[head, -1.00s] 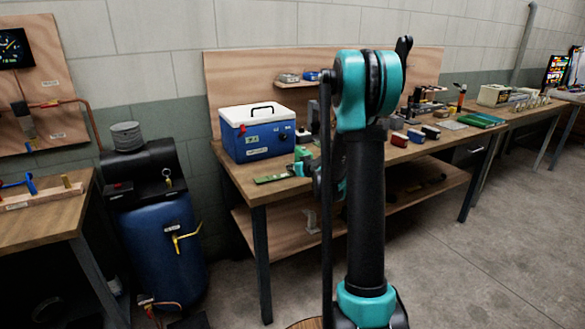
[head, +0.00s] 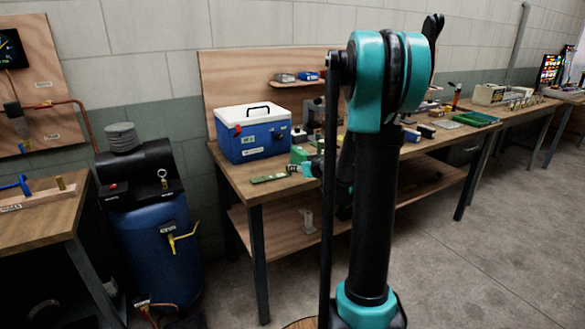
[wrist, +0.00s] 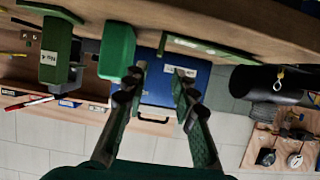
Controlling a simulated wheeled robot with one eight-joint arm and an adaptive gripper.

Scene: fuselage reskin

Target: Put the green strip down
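The green strip (head: 270,178) lies flat on the wooden bench top near its left front corner, in front of the blue cooler. In the wrist view, which is upside down, the strip (wrist: 208,47) lies on the bench, beyond and to the right of the fingertips. My gripper (wrist: 160,72) is open, its two dark fingers apart with nothing held between them. In the head view my gripper is small and partly hidden by my arm, close to the right of the strip.
A blue cooler with a white lid (head: 253,134) stands behind the strip. A green block (wrist: 117,48) and a labelled green piece (wrist: 57,50) stand left of the fingers in the wrist view. A blue tank (head: 160,247) stands left of the bench (head: 232,178).

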